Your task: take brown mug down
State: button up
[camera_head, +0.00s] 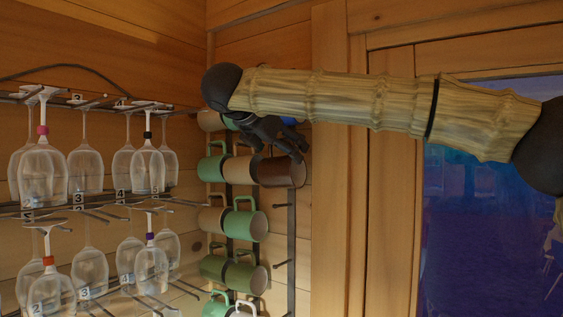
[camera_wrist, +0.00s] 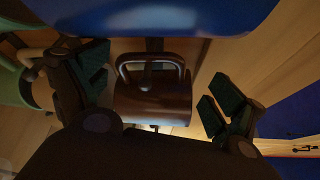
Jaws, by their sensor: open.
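The brown mug (camera_head: 282,172) hangs on the wall rack at the right end of its row, just below my gripper (camera_head: 280,143) in the head view. In the wrist view the brown mug (camera_wrist: 153,100) lies between the two spread fingers of my gripper (camera_wrist: 158,95), with its handle toward the top. My gripper is open, and the fingers appear to stand on either side of the mug. I cannot tell whether they touch it. My arm hides part of the rack's top row.
A tan mug (camera_head: 237,169) and a green mug (camera_head: 213,167) hang left of the brown mug. More mugs hang below, including a green one (camera_head: 246,224). Wine glasses (camera_head: 84,168) hang on a rack at left. A blue-paned window (camera_head: 490,220) is at right.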

jog(key=shift+w+d+f, duration=0.1)
jog(key=shift+w+f, duration=0.4)
jog(key=shift+w, duration=0.3)
jog(key=shift+s+d+r, duration=0.1)
jog(key=shift+s+r, duration=0.05)
jog(key=shift+s, duration=0.05)
jog(key=shift+s+r, duration=0.15)
jog(key=shift+s, duration=0.2)
jog(key=c, duration=0.6)
jog(key=shift+w, duration=0.15)
jog(key=c, duration=0.8)
jog(key=shift+a+f, duration=0.2)
jog(key=shift+f, duration=0.1)
jog(key=shift+b, duration=0.65)
